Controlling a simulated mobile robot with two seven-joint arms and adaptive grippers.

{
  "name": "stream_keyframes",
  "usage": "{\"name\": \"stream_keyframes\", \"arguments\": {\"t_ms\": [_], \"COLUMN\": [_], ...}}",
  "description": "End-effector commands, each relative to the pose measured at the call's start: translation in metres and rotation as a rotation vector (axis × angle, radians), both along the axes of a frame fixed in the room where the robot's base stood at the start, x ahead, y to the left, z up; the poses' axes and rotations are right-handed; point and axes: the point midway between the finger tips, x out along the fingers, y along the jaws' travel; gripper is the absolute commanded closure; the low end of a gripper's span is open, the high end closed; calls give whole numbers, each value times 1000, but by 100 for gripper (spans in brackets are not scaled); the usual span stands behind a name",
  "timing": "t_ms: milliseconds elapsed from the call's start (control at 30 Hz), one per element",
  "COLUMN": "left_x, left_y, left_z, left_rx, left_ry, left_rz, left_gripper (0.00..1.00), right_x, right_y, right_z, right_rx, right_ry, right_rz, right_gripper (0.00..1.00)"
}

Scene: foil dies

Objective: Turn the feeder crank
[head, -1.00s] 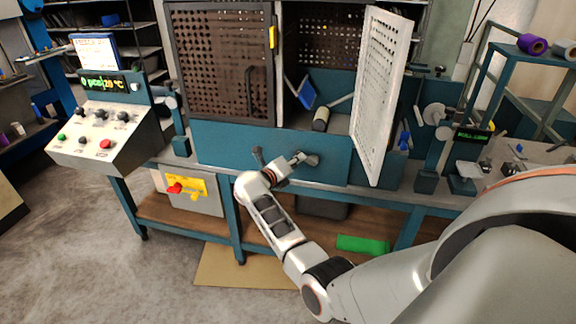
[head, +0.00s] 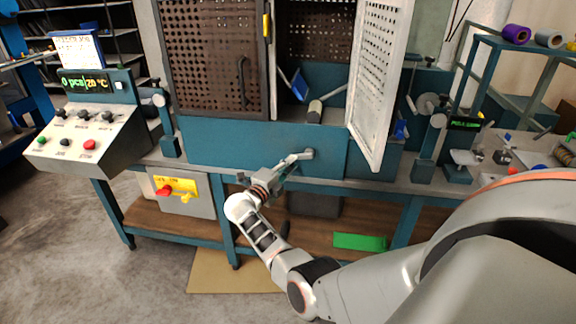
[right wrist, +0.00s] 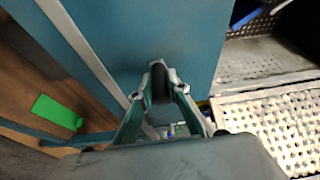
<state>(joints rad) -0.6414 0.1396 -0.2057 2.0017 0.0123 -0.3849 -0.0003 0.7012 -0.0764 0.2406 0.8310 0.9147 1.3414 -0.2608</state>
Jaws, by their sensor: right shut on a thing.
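The feeder crank (head: 307,155) sits on the teal front panel of the cabinet, below the open door. Its light arm points left and slightly down from its hub. My right gripper (head: 286,165) is at the crank's outer end, coming from the lower left. In the right wrist view, its two fingers (right wrist: 157,88) are closed around the dark crank handle (right wrist: 160,77), with the teal panel behind. The fingers partly hide the handle. My left gripper is not in view.
A white perforated door (head: 377,85) stands open right above the crank. A control console (head: 90,135) is at the left. A small stand with a display (head: 464,124) is on the bench at the right. A green piece (head: 360,241) lies on the lower shelf.

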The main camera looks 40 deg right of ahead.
Motion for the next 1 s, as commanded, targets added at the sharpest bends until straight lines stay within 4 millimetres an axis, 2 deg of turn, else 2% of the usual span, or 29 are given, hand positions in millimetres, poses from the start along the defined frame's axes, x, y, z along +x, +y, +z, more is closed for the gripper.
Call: {"name": "stream_keyframes", "arguments": {"t_ms": [33, 200, 533, 1000], "left_x": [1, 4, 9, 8], "left_y": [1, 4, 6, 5], "left_z": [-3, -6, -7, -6], "left_rx": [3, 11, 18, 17], "left_ry": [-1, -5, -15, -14], "left_rz": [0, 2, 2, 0], "left_gripper": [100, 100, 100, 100], "right_x": [-2, -3, -5, -5], "right_y": [0, -1, -4, -4], "right_z": [-10, -15, -18, -16], "right_rx": [-20, -92, -169, -183], "right_ry": [35, 118, 205, 217], "right_rz": [0, 0, -1, -1], "right_gripper": [100, 100, 100, 100]}}
